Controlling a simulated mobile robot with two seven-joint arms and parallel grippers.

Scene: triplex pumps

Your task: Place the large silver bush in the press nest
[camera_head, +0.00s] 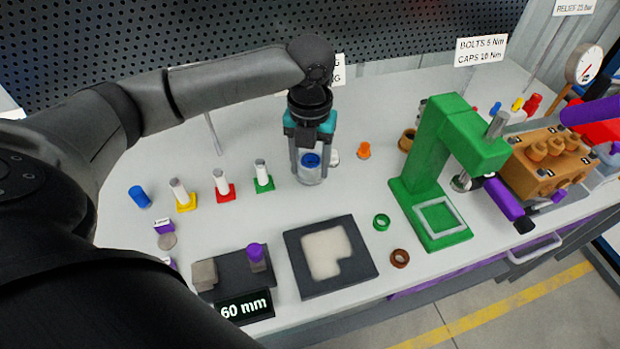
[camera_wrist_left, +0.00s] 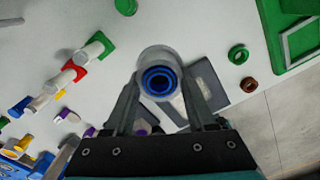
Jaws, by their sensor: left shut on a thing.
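My left gripper (camera_head: 309,158) points down over the middle of the bench. It is shut on the large silver bush (camera_head: 309,176), an upright silver cylinder with a blue ring inside its top. In the left wrist view the bush (camera_wrist_left: 158,62) sits between the two fingers of the left gripper (camera_wrist_left: 160,90), its open end facing the camera. I cannot tell whether its bottom touches the bench. The green press (camera_head: 428,160) stands to the right, apart from the bush. Its nest, a pale square frame (camera_head: 457,224), is on the base and looks empty. My right gripper is not in view.
A dark tray with a pale recess (camera_head: 292,262) lies in front. Green (camera_head: 382,222) and brown (camera_head: 400,258) rings lie left of the press base. Colored-base posts (camera_head: 222,184) stand left. An orange pump block (camera_head: 548,160) is beyond the press. The bench between bush and press is mostly clear.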

